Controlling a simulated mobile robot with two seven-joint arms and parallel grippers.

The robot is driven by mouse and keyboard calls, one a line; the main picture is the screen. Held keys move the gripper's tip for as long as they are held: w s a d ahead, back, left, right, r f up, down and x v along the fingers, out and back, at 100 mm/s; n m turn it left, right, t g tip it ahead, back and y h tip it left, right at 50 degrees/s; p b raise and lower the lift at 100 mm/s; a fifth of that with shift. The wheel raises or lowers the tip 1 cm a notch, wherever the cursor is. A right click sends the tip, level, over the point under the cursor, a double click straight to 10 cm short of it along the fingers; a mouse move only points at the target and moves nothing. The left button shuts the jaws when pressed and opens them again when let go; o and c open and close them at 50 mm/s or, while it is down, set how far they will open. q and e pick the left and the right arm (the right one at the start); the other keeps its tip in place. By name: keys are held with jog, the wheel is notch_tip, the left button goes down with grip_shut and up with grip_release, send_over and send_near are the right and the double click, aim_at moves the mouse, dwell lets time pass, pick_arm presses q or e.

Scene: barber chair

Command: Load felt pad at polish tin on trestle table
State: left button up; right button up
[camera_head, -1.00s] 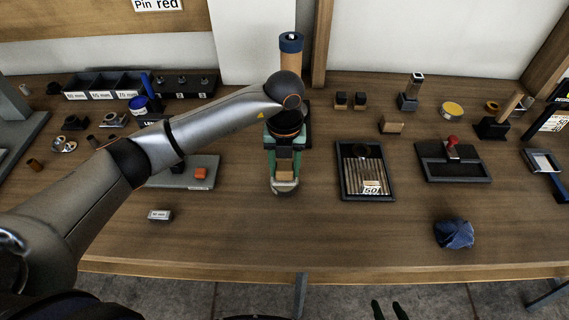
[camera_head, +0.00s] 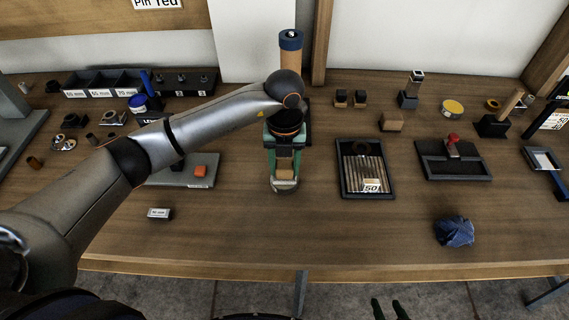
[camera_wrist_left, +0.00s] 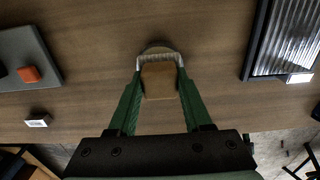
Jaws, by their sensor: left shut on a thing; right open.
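My left gripper (camera_head: 284,180) reaches over the middle of the trestle table (camera_head: 230,240), with its green fingers pointing down. It is shut on a tan block with a pale, fuzzy edge, which looks like the felt pad (camera_wrist_left: 158,82). In the left wrist view, the fingers (camera_wrist_left: 159,68) close on its two sides. Whether the pad touches the table is unclear. A round tin with a yellow top, likely the polish tin (camera_head: 452,107), stands at the back right, apart from the gripper. My right gripper (camera_head: 386,310) shows only its dark fingertips, open and empty, at the bottom edge.
A ribbed tray (camera_head: 343,180) lies right of my left gripper, with a dark tray (camera_head: 480,172) beyond it. A tan block (camera_head: 391,121) and dark stands are behind them. A crumpled blue cloth (camera_head: 454,231) lies front right. The table's front middle is clear.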

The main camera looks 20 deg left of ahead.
aim_at(284, 164)
pick_arm(q)
jog(key=shift+f, duration=0.4)
dwell(1.0)
jog(key=shift+r+p, duration=2.35)
jog(key=shift+r, duration=1.25)
